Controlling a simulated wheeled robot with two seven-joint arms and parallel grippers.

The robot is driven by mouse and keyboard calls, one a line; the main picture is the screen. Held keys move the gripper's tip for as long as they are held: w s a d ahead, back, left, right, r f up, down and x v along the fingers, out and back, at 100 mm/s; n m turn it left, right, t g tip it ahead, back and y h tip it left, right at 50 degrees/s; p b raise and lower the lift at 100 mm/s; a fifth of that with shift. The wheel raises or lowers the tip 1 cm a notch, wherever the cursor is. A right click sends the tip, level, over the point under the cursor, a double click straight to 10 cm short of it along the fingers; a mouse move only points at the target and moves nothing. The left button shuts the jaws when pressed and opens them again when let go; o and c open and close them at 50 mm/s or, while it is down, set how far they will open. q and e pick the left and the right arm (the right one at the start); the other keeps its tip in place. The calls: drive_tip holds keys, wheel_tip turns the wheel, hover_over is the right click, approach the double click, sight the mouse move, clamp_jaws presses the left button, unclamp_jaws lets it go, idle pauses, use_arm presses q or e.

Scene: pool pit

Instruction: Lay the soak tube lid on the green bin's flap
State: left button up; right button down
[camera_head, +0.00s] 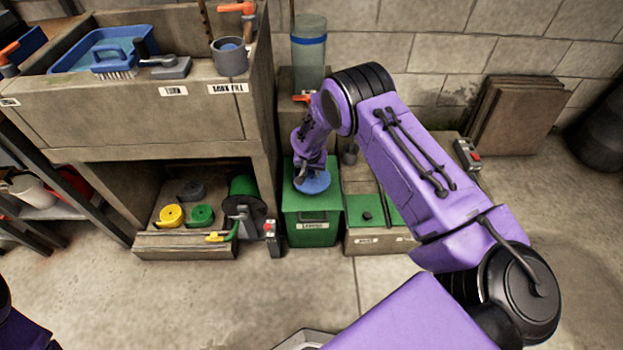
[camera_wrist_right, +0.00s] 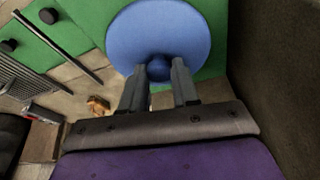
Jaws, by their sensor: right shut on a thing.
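The soak tube lid (camera_head: 314,183) is a round blue disc with a knob at its centre. In the head view it is over the green bin's flap (camera_head: 300,203), the green top of the green bin (camera_head: 308,234). My right gripper (camera_head: 302,174) is shut on the lid's knob. The right wrist view shows the lid (camera_wrist_right: 160,30) and its knob between the two fingertips (camera_wrist_right: 158,70), with green behind the disc. I cannot tell whether the disc touches the flap. My left gripper is out of view; only a bit of my left arm shows at bottom left.
The clear soak tube (camera_head: 308,60) with a blue band stands behind. Right of the bin is a low box with a green panel (camera_head: 385,210). Free floor lies in front.

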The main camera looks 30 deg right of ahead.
sight(311, 172)
drive_tip(key=shift+w+d+f, duration=0.2)
drive_tip(key=shift+w+f, duration=0.1)
drive_tip(key=shift+f, duration=0.1)
wheel_tip(311, 172, down, 3)
drive_tip(key=shift+r+b, duration=0.2)
drive_tip(key=shift+b, duration=0.3)
drive_tip(key=shift+w+f, duration=0.15)
drive_tip(key=shift+f, duration=0.15)
drive_tip(key=c, duration=0.8)
unclamp_jaws()
drive_tip(key=shift+f, duration=0.1)
